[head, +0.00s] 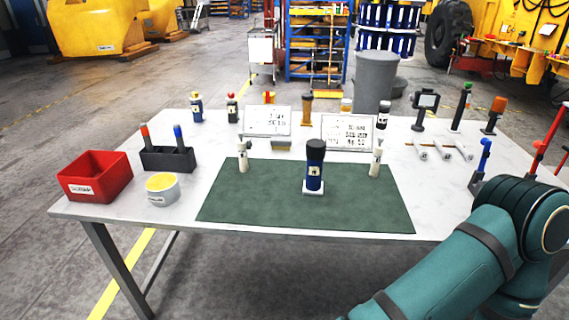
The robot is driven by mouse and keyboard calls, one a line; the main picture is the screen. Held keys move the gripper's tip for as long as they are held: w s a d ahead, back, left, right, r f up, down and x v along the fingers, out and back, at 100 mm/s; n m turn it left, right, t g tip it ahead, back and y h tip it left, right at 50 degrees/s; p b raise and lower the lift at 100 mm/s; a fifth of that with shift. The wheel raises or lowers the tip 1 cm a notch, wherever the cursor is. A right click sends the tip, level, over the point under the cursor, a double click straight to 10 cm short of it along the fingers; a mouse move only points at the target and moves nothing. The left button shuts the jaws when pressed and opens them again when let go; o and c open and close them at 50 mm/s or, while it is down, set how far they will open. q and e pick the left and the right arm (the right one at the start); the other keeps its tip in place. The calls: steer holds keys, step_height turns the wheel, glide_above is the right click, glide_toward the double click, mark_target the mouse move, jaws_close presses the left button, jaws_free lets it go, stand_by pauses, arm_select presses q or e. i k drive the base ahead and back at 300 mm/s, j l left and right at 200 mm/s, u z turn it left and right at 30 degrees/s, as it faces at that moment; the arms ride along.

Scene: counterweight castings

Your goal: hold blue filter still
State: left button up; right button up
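The blue filter (315,172) is a dark blue cylinder with a black top and a small white label. It stands upright on a small white base (313,189) on the green mat (270,205), right of the mat's middle. Nothing of mine touches it. My teal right arm comes in at the lower right, well to the right of and nearer than the filter. Its gripper does not show. My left arm and gripper are not in view.
Two pale bottles (243,160) (375,163) stand on the mat. A red bin (95,177), a round tin (161,189) and a dark holder (167,159) sit left. Placards (348,131) and several containers line the back; tools lie right. The mat's front is clear.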

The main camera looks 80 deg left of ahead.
mark_target(313, 185)
steer(key=u, duration=2.55)
steer(key=i+j+z, duration=0.15)
steer(key=j+z, duration=0.2)
steer(key=i+j+z, duration=0.1)
steer(key=j+z, duration=0.25)
steer(key=j, duration=0.2)
